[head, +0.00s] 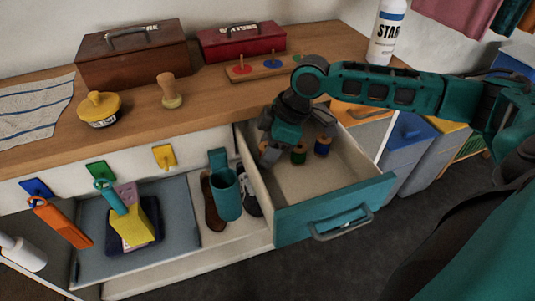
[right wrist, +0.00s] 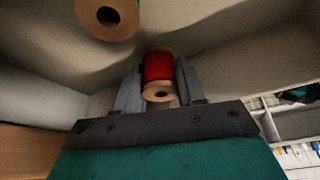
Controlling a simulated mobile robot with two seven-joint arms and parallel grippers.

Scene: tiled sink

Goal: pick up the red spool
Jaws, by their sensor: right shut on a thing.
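The red spool (right wrist: 158,67) has a red wound middle and tan wooden ends. In the right wrist view it sits between the two grey fingers of my right gripper (right wrist: 158,85), which is shut on it. In the head view my right gripper (head: 270,153) reaches down into the open teal-fronted drawer (head: 335,205), at its left side. The red spool is hidden there behind the gripper. My left gripper is not in view.
The drawer's front floor is clear.

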